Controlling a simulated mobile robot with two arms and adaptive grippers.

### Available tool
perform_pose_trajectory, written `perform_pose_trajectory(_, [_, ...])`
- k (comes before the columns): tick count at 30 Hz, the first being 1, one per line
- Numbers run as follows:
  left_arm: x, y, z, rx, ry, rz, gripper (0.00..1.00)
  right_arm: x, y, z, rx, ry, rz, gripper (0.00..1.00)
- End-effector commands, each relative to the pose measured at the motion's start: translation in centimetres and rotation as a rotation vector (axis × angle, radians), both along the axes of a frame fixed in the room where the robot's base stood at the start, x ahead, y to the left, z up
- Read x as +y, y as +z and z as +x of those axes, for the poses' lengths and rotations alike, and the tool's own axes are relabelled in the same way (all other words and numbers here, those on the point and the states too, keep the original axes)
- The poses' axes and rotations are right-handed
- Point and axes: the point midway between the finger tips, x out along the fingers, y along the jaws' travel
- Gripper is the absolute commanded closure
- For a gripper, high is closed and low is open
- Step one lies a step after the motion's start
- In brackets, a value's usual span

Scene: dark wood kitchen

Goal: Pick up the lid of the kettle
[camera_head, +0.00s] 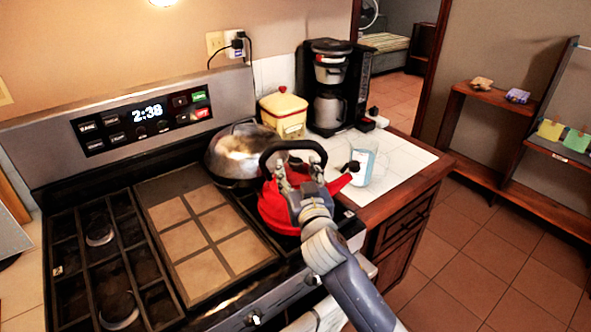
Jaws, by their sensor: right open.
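A red kettle (274,212) with a black arched handle (291,146) stands at the right front of the stove. Its spout points right and ends in a black tip. My right gripper (293,181) is open over the kettle's top, with its fingers below the handle. The gripper and wrist hide the kettle's lid, so I cannot tell whether the fingers touch it. My left gripper is not in view.
A metal pot (232,160) stands just behind the kettle. A glass measuring cup (362,164) is close to the spout. A yellow canister (283,113) and a coffee maker (329,88) stand on the counter behind. The stove's left burners are clear.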

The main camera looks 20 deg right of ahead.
Motion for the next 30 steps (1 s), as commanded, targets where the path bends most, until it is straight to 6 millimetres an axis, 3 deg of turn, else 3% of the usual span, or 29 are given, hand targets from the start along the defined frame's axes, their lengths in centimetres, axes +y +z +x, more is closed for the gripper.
perform_pose_trajectory(10, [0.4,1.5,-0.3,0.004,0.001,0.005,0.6,-0.9,-0.5,4.0,0.002,-0.002,-0.002,0.46])
perform_pose_trajectory(20, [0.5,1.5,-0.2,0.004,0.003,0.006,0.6,-0.9,-0.7,4.7,0.002,0.0,0.0,0.46])
perform_pose_trajectory(21, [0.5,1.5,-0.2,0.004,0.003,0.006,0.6,-0.9,-0.7,4.7,0.002,0.0,0.0,0.49])
perform_pose_trajectory(23, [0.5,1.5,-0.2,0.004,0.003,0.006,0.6,-1.0,-0.7,4.7,0.002,0.0,0.0,0.62])
perform_pose_trajectory(27, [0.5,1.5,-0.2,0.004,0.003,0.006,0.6,-1.0,-0.7,4.7,0.002,-0.001,0.0,0.94])
perform_pose_trajectory(30, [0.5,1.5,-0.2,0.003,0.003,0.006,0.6,-1.0,-0.7,4.6,0.002,-0.001,0.0,0.96])
